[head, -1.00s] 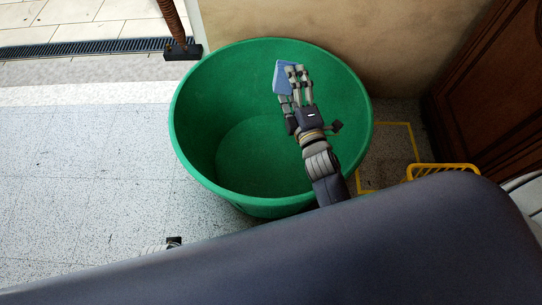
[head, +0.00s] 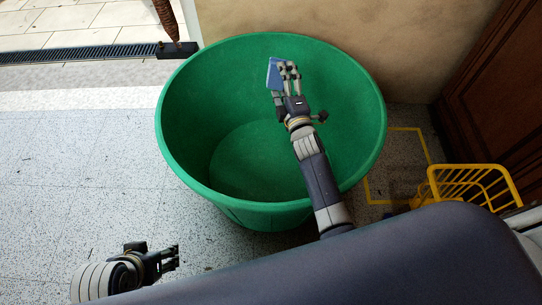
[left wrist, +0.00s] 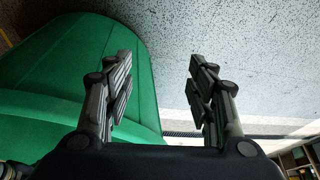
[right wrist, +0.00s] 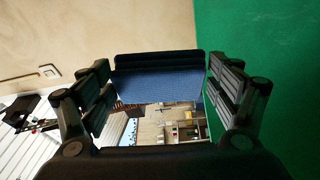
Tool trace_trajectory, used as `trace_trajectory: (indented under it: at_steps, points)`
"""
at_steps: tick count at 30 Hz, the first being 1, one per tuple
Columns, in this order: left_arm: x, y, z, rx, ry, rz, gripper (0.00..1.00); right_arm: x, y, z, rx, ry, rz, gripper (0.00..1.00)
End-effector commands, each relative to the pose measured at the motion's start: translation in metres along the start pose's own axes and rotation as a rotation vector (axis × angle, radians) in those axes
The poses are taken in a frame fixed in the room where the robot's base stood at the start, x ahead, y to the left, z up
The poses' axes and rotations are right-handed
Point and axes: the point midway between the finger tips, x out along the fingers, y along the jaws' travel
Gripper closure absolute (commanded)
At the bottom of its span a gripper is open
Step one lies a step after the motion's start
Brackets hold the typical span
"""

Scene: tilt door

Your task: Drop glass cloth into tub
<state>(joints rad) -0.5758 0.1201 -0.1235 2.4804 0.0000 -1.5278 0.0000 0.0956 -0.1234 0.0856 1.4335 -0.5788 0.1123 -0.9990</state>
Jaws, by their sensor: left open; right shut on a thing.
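The glass cloth (head: 274,75) is a small blue folded piece. My right gripper (head: 287,70) is shut on it and holds it over the far inside of the tub, near the back wall. In the right wrist view the cloth (right wrist: 158,86) spans the space between the two fingers. The tub (head: 185,170) is large, round and green, with an open top, standing on the floor. No cloth shows on the part of its bottom that I can see. My left gripper (head: 176,257) is open and empty, low at the front left, outside the tub; the left wrist view shows its spread fingers (left wrist: 160,85).
A yellow basket (head: 470,183) stands right of the tub, by a dark wooden door (head: 490,90). A beige wall (head: 330,30) is behind the tub. A brown post (head: 172,25) stands at the back left. The speckled floor (head: 80,190) on the left is clear.

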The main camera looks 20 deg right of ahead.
Motion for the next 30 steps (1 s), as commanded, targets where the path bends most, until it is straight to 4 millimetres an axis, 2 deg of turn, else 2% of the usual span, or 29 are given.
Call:
trace_trajectory:
  at_steps: [10, 24, 30]
  points:
    - [0.011, 0.007, -0.051, 0.007, 0.226, 0.012, 0.49, -0.001, -0.017, 0.002, 0.000, 0.000, 0.002, 0.36]
    - [-0.004, 0.015, -0.120, 0.013, 0.538, 0.029, 0.49, -0.001, -0.029, 0.003, 0.000, 0.001, 0.002, 0.36]
    - [-0.012, 0.018, -0.139, 0.015, 0.628, 0.035, 0.49, -0.002, -0.033, 0.004, 0.000, 0.001, 0.002, 0.36]
